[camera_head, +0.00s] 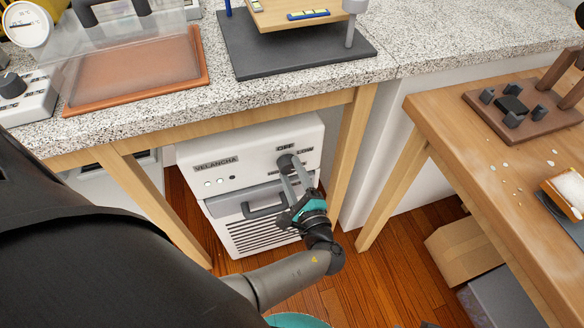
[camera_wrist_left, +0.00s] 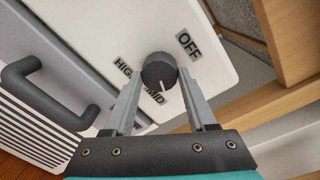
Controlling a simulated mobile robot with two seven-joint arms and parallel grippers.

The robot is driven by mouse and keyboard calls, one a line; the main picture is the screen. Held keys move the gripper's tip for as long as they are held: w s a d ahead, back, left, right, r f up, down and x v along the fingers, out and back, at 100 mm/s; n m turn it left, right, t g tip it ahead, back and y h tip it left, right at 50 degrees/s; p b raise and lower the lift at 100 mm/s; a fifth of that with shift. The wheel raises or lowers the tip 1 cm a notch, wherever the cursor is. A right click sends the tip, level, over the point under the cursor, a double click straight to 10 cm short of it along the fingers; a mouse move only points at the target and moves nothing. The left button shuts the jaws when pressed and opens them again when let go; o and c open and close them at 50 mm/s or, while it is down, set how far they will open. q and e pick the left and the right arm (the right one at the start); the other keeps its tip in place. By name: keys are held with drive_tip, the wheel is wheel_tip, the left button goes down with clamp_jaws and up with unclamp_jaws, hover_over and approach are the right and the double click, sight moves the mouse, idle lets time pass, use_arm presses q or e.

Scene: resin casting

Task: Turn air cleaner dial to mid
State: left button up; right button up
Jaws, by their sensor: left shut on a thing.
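The air cleaner (camera_head: 235,150) is a white box marked VELANCHA under the stone-topped bench. Its dark round dial (camera_head: 285,160) is at the upper right of its front, below the OFF and LOW labels. In the left wrist view the dial (camera_wrist_left: 158,70) has a white pointer line directed downward, close to the right of the MID label (camera_wrist_left: 154,97). HIGH and OFF are also readable there; LOW is not visible. My left gripper (camera_head: 291,168) is shut on the dial, with one finger on each side (camera_wrist_left: 160,85). My right gripper is not in view.
A dark handle (camera_head: 265,205) projects from the cleaner's front beside my left gripper. Wooden bench legs (camera_head: 350,150) stand close on both sides. A wooden table (camera_head: 450,130) is at the right, with a cardboard box (camera_head: 462,252) below it. Some wooden floor (camera_head: 375,285) is clear.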

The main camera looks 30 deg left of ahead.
use_arm(q)
drive_tip(key=m+p, duration=0.1)
drive_tip(key=m, duration=0.4)
drive_tip(key=shift+w+p, duration=0.1)
drive_tip(key=shift+p, duration=0.2)
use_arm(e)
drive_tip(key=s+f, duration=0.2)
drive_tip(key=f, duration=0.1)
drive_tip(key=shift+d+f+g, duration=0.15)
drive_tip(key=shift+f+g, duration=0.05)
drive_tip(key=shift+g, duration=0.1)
use_arm(q)
drive_tip(key=shift+m, duration=0.3)
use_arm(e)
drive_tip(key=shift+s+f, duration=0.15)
use_arm(q)
drive_tip(key=o, duration=1.4)
drive_tip(key=shift+f, duration=0.1)
